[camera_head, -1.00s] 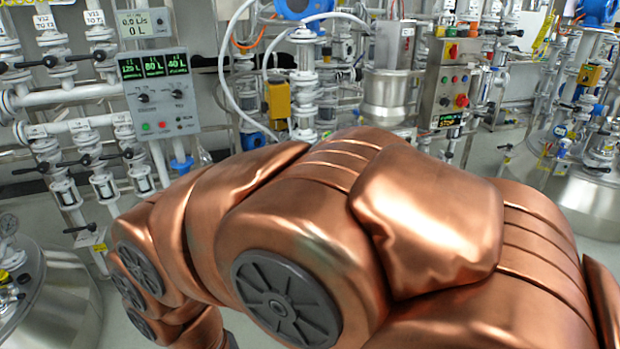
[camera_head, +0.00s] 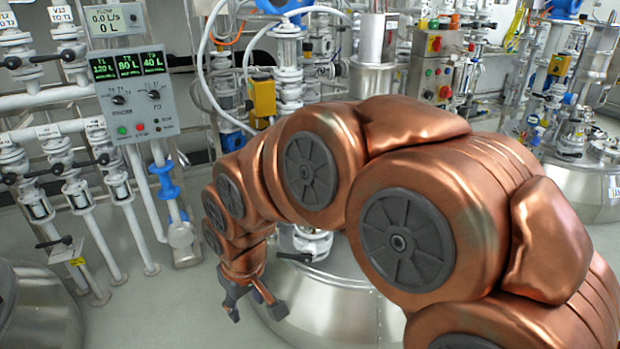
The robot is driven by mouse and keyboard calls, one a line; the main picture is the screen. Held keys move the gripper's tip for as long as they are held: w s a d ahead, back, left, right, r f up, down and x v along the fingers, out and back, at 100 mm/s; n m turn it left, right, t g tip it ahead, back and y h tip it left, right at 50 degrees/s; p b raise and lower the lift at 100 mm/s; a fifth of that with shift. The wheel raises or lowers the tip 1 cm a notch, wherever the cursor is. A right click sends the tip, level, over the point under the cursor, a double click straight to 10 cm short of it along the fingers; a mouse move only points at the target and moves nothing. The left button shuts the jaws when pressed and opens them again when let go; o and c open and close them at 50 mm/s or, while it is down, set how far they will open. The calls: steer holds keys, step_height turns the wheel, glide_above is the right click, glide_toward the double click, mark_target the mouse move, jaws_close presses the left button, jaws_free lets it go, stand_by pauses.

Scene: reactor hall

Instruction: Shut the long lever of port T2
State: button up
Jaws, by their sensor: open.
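My gripper (camera_head: 256,310) hangs at the end of my copper arm, pointing down in front of a steel tank (camera_head: 345,308). Its two dark fingers are spread apart and empty. Behind the arm, a white valve (camera_head: 312,243) stands on top of this tank, with a black lever (camera_head: 294,257) reaching out to its left. The gripper is below and left of that lever in the picture, apart from it. My arm hides much of the tank top. No T2 label is readable on the tank, so I cannot tell whether this lever belongs to port T2.
A grey control panel (camera_head: 132,92) with green displays stands at the left. White pipes with black-handled valves (camera_head: 62,168) line the left wall. Another steel tank (camera_head: 40,308) is at the lower left, and one (camera_head: 585,185) at the right. Pale floor (camera_head: 170,305) is free left of the gripper.

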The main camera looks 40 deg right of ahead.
steer(key=w+d+f+m+t+h+b, duration=0.15)
steer(key=w+d+t, duration=0.35)
steer(key=w+d, duration=0.7)
steer(key=w+d+f+t+b, duration=0.3)
steer(key=w+d, duration=0.5)
steer(key=w, duration=0.8)
steer(key=s+d+f+m+t+h, duration=0.1)
steer(key=d+t+h, duration=0.1)
steer(key=d, duration=0.6)
steer(key=d+f+m+t+h+b, duration=0.1)
steer(key=d+t, duration=0.2)
steer(key=d, duration=0.6)
steer(key=s+d+f+m+t+h, duration=0.1)
steer(key=d+t+h, duration=0.1)
steer(key=d, duration=0.6)
steer(key=shift+n+y, duration=0.25)
steer(key=shift+p+x, duration=0.55)
steer(key=shift+x, duration=3.55)
steer(key=shift+r, duration=0.2)
steer(key=shift+c, duration=0.3)
jaws_close()
